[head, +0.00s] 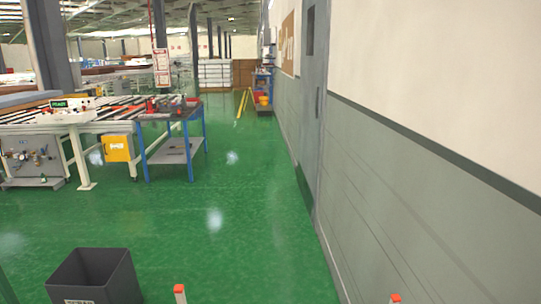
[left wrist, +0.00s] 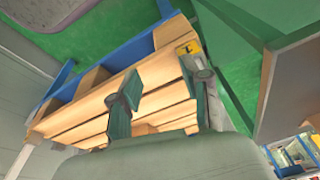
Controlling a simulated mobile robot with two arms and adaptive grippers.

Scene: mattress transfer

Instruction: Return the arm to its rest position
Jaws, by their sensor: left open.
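My left gripper (left wrist: 162,95) shows in the left wrist view, its two fingers spread apart with nothing visible held between them. Behind the fingers is a wooden slatted piece like a pallet (left wrist: 75,119), with blue parts (left wrist: 113,57) along its far side. I cannot tell how far the fingers are from the slats. Neither arm nor gripper shows in the head view. My right gripper is in neither view.
A dark bin (head: 115,273) stands at the bottom left. A blue-framed cart (head: 176,150) stands beside a long roller table (head: 30,126). A grey-and-white wall (head: 430,190) runs along the right. The green floor (head: 235,215) between is mostly clear.

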